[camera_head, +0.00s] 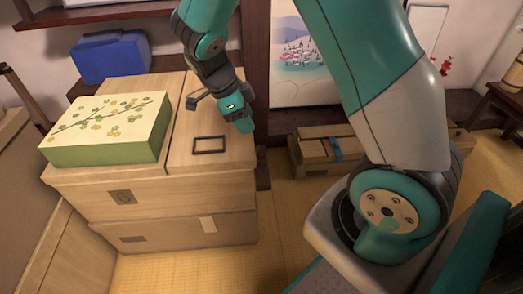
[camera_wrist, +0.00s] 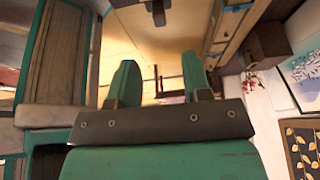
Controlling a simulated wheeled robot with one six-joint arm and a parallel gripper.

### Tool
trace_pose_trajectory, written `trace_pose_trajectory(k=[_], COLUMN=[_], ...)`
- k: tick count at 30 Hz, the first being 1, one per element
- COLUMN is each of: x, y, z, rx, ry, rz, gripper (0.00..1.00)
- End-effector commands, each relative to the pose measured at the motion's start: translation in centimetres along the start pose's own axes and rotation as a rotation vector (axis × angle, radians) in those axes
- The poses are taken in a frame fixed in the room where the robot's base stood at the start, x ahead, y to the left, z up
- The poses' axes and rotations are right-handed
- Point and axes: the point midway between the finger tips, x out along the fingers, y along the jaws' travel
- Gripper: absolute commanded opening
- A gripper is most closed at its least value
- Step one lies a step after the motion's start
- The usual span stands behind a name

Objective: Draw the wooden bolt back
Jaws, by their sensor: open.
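I cannot make out the wooden bolt for certain in either view. My gripper (camera_head: 242,118) hangs over the right part of the pale wooden chest (camera_head: 215,182), near its right edge, in the head view. A dark rectangular frame (camera_head: 209,145) lies on the chest top, just left of and below the gripper. A small dark fitting (camera_wrist: 157,10) shows at the top of the wrist view; I cannot tell what it is.
A green box with a flowered lid (camera_head: 108,125) sits on the chest's left part. A blue case (camera_head: 110,57) stands behind it. A long wooden box with a blue band (camera_head: 320,150) lies on the tatami to the right. Open tatami (camera_head: 200,268) shows in front.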

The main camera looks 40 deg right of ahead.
Motion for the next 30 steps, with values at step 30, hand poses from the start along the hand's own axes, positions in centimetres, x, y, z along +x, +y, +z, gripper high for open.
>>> trace_pose_trajectory(k=[30], x=[10.9], y=[0.0], z=[0.0], rx=[-0.003], ry=[-0.002], rz=[0.000], gripper=[0.29])
